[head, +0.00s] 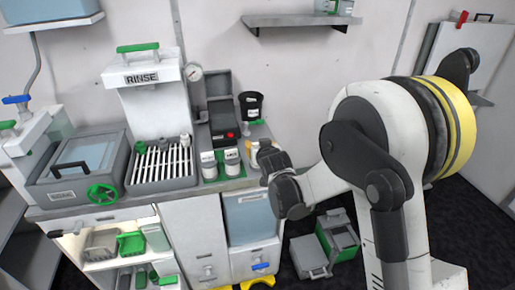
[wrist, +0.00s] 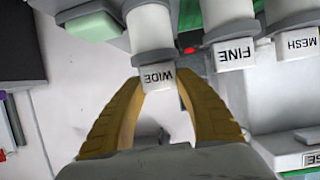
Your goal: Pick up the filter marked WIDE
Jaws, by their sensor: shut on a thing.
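The filter marked WIDE (wrist: 152,28) is a white cylinder with a black-lettered label, at the top centre of the wrist view. My gripper (wrist: 158,79) has its two yellow-brown fingers closed on the label end of this filter, one on each side. In the head view my gripper (head: 253,148) is at the right end of the filter row, and the WIDE filter is mostly hidden there. I cannot tell whether it touches its stand. The filter marked FINE (wrist: 234,52) is beside it, apart from the fingers. The filter marked MESH (wrist: 307,42) is farther right.
In the head view a black cup (head: 251,105) stands behind the filters, and a black box with a red button (head: 224,120) is beside it. A white RINSE unit (head: 149,103) and slatted drain (head: 163,163) are to the left. A grey-green crate (head: 310,257) is on the floor.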

